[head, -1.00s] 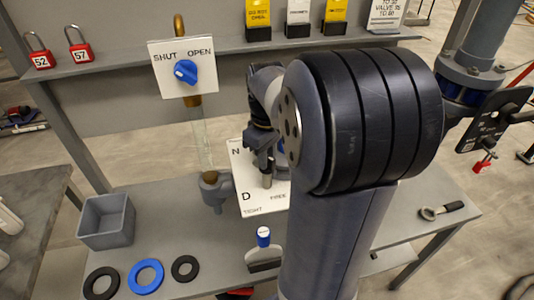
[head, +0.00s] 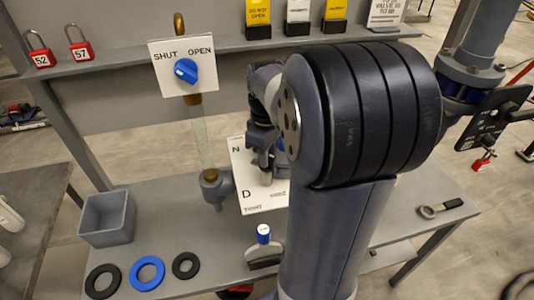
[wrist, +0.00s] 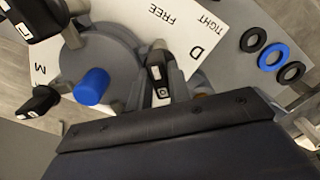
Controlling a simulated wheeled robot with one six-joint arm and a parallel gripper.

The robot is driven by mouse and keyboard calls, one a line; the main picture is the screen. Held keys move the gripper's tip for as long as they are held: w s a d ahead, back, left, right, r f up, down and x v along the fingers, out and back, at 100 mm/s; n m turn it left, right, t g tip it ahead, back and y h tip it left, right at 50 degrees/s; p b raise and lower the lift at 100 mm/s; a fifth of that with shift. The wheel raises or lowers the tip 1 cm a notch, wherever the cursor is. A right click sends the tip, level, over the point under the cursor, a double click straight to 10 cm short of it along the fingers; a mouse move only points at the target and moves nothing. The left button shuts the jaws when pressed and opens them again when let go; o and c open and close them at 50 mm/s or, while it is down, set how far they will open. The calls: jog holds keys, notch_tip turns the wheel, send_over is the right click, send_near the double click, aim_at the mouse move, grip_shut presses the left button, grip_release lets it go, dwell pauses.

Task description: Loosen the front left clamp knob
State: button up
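A white plate (head: 247,195) marked N, D, TIGHT and FREE lies on the grey bench; it also shows in the wrist view (wrist: 181,22). On it, in the wrist view, stands a round grey housing (wrist: 90,58) with a blue cylinder (wrist: 92,87). A dark clamp knob (wrist: 156,74) with a pale mark is beside the letter D, upper centre in the wrist view. My gripper (head: 265,168) is low over the plate, near D. Grey finger-like parts show close around this knob; whether they touch it is unclear. My arm hides the plate's right side in the head view.
Other black knobs (wrist: 38,101) surround the housing. A grey pipe fitting (head: 214,186) stands left of the plate. A SHUT/OPEN valve knob (head: 186,71) is above.

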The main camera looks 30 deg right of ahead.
jog(key=o, duration=0.4)
jog(key=shift+r, duration=0.1)
notch_tip(320, 180, up, 11)
jog(key=shift+f, duration=0.2)
dwell(0.4)
notch_tip(320, 180, down, 11)
jog(key=shift+r, duration=0.1)
dwell(0.4)
